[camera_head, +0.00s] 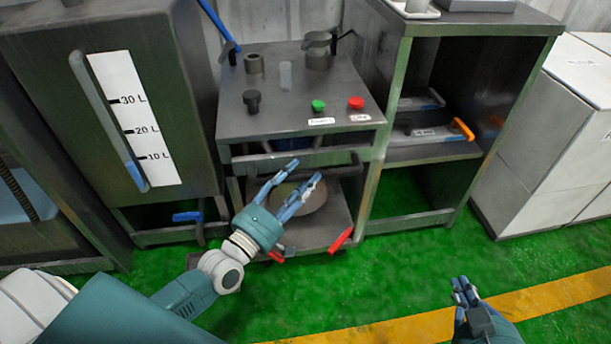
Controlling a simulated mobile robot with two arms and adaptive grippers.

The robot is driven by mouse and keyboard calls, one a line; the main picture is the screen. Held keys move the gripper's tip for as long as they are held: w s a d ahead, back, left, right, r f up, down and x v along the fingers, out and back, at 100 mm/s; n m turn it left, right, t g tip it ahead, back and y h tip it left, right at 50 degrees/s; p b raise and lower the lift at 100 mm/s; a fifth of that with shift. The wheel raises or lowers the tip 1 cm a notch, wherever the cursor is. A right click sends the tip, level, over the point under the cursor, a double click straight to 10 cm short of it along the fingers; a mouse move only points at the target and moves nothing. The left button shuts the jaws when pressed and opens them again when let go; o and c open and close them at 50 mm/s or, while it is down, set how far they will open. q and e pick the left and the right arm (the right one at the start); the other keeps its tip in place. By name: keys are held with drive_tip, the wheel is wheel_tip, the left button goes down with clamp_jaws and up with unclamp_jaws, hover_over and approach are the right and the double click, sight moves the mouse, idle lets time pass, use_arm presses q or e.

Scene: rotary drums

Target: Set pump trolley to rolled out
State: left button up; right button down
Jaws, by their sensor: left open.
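The pump trolley seems to be the low grey unit (325,235) in the middle bay, under a grey top (285,105) with a green button (318,105) and a red button (356,102). A dark handle bar (335,171) runs across its front. Red pedals (341,240) show at its lower front corners. A round tan part (312,200) sits inside, partly hidden by my gripper. My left gripper (306,170) is open, its fingers at the bar; I cannot tell whether they touch it. My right gripper (464,284) is low at the right, away from the trolley, its finger gap unclear.
A tank with a litre scale (135,115) and a blue-handled valve (187,216) stands at the left. An open shelf unit (425,155) stands close at the right, with white cabinets (535,140) beyond. Green floor (390,270) in front is clear, crossed by a yellow stripe (550,297).

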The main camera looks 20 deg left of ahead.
use_arm(q)
drive_tip(key=shift+x, duration=1.05)
use_arm(e)
drive_tip(key=shift+w+a+r+t, duration=0.25)
drive_tip(key=shift+w+r+t, duration=0.2)
drive_tip(key=shift+r, duration=0.3)
use_arm(q)
clamp_jaws()
drive_tip(key=shift+f, duration=0.1)
